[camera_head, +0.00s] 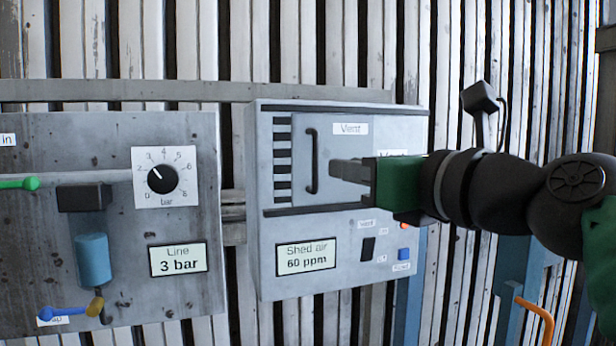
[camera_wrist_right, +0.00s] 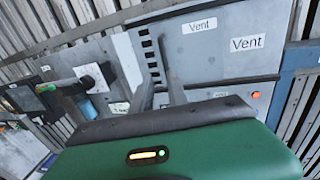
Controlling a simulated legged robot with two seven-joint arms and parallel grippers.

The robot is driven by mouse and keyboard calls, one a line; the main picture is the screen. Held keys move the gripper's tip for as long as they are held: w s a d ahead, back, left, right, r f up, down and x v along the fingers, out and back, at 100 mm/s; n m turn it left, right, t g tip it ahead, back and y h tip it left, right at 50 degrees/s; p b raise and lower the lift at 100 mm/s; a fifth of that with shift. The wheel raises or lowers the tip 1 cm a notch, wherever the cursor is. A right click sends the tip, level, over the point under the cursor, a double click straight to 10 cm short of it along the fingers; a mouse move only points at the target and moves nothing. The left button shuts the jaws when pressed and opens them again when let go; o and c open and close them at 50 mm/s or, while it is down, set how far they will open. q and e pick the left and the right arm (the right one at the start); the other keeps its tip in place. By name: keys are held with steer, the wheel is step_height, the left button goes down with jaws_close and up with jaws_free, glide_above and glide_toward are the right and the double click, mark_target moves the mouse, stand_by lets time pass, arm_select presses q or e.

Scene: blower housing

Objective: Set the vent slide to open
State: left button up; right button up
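The vent slide is a flat grey plate (camera_head: 345,196) on the right-hand box, with a "Vent" label and a dark upright bar handle (camera_head: 313,160) near its left edge. A column of dark slots (camera_head: 283,160) shows left of the plate. The slide also shows in the right wrist view (camera_wrist_right: 192,62), with its handle (camera_wrist_right: 165,58) beyond my fingers. My right gripper (camera_head: 333,170) comes from the right, just right of the handle, its fingers pointing left. The fingers look apart in the wrist view (camera_wrist_right: 160,92), with nothing seen held. My left gripper is out of view.
Below the slide are a "Shed air 60 ppm" display (camera_head: 305,257), a black rocker switch (camera_head: 368,249) and a blue button (camera_head: 404,254). The left panel (camera_head: 120,225) has a bar dial (camera_head: 162,179) and a "Line 3 bar" display (camera_head: 178,259). An orange hook-shaped pipe (camera_head: 540,315) is lower right.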

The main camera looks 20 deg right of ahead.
steer(key=b+v, duration=0.4)
steer(key=v, duration=0.2)
steer(key=shift+s, duration=0.2)
stand_by(0.4)
steer(key=b+v, duration=0.5)
steer(key=v, duration=1.2)
steer(key=shift+w+d, duration=0.1)
